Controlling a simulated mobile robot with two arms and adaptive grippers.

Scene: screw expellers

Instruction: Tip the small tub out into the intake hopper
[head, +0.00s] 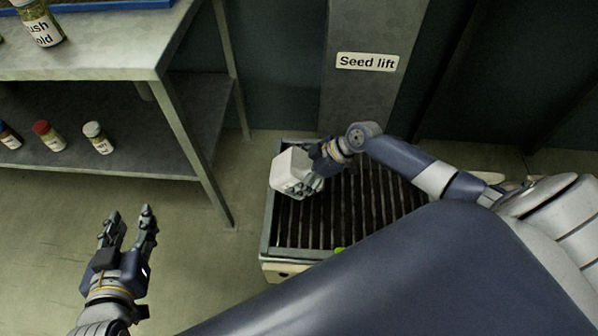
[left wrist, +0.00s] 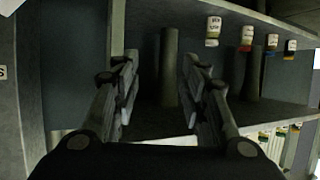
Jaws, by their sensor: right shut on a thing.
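The small tub (head: 291,167) is white and sits in my right gripper (head: 318,168), above the far left part of the intake hopper. It looks tilted; I cannot see into it or tell whether anything is leaving it. The right fingers are shut on it and partly hidden. The intake hopper (head: 268,232) is a low box with a grey rim and dark slats across its top. My left gripper (head: 129,229) is open and empty, above the floor left of the hopper. Its open fingers also show in the left wrist view (left wrist: 157,95).
A grey column with a "Seed lift" sign (head: 367,62) stands behind the hopper. A metal bench (head: 110,55) with a lower shelf is at the left. Small jars (head: 97,137) stand on the shelf. The floor between bench and hopper is clear. My own body covers the hopper's near right part.

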